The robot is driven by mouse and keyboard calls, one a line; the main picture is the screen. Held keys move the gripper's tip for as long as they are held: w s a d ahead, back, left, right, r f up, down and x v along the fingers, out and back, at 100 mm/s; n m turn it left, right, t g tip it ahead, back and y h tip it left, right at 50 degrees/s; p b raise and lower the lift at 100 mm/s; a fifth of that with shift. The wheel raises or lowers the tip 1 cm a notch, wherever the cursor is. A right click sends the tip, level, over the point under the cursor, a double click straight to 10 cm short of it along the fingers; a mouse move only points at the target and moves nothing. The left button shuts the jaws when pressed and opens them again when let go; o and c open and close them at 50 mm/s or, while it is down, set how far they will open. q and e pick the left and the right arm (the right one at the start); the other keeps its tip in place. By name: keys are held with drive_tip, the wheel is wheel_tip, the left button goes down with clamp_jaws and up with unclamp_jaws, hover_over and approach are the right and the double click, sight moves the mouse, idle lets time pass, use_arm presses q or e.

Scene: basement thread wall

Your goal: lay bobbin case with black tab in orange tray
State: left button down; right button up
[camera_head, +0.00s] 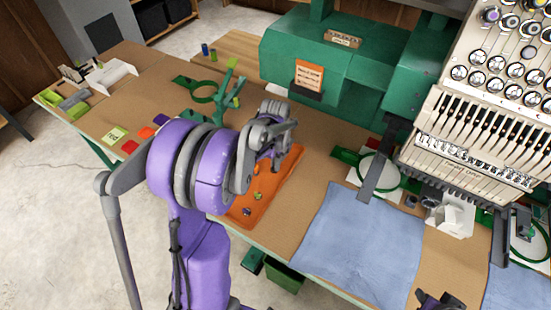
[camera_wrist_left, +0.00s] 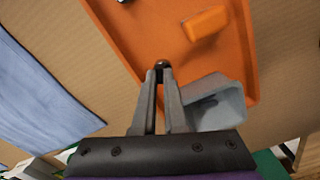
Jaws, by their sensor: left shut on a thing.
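The orange tray (camera_head: 283,196) lies on the brown table near its front edge; it also fills the upper middle of the left wrist view (camera_wrist_left: 118,35). My left gripper (camera_head: 277,150) is over the tray's far part, pointing down. In the left wrist view its fingers (camera_wrist_left: 160,72) are close together, shut on a small dark thing (camera_wrist_left: 160,65) at their tips. I take this for the bobbin case with black tab; most of it is hidden. My right gripper (camera_head: 440,301) shows only partly at the bottom edge, and its jaws are unclear.
An orange block (camera_wrist_left: 205,22) and several small bobbins (camera_head: 247,211) lie in the tray. A grey open container (camera_wrist_left: 222,108) is beside my left fingers, overlapping the tray's edge in view. Blue cloth (camera_head: 360,240) lies to the right. The green machine (camera_head: 345,65) stands behind.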

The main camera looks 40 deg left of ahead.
use_arm(q)
drive_tip(key=shift+f, duration=0.8)
drive_tip(key=shift+f+b, duration=0.45)
drive_tip(key=c, duration=0.9)
unclamp_jaws()
drive_tip(key=shift+r, duration=0.1)
wheel_tip(320, 180, up, 11)
drive_tip(key=s+d+n+t, duration=0.1)
drive_tip(key=s+d+t, duration=0.1)
drive_tip(key=s+d, duration=0.3)
drive_tip(key=s+d+n+t, duration=0.1)
drive_tip(key=s+d+t, duration=0.1)
drive_tip(key=s+d, duration=0.3)
drive_tip(key=s+d+n+t, duration=0.1)
drive_tip(key=s+d, duration=0.4)
drive_tip(key=d, duration=0.1)
drive_tip(key=shift+d+f+t, duration=0.25)
drive_tip(key=shift+d+t, duration=0.1)
drive_tip(key=shift+t, duration=0.05)
